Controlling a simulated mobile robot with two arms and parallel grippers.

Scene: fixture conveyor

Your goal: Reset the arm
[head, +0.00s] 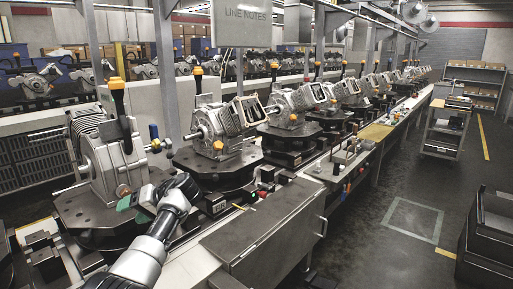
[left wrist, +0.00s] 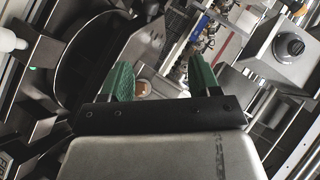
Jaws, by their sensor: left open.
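My left arm comes in from the bottom left of the head view. Its gripper (head: 134,208) with green finger pads is over the near fixture plate (head: 75,208), in front of the nearest metal engine unit (head: 112,165). In the left wrist view the gripper (left wrist: 162,80) has its two green fingers apart. Nothing is held between them. Whether the fingers touch the fixture is not clear. My right gripper is in neither view.
A row of engine units on round fixtures, such as the second unit (head: 217,130), runs along the conveyor. A grey metal box cover (head: 262,232) lies right of my arm. A cart (head: 447,130) and dark bins (head: 490,235) stand right. The aisle floor (head: 385,190) is clear.

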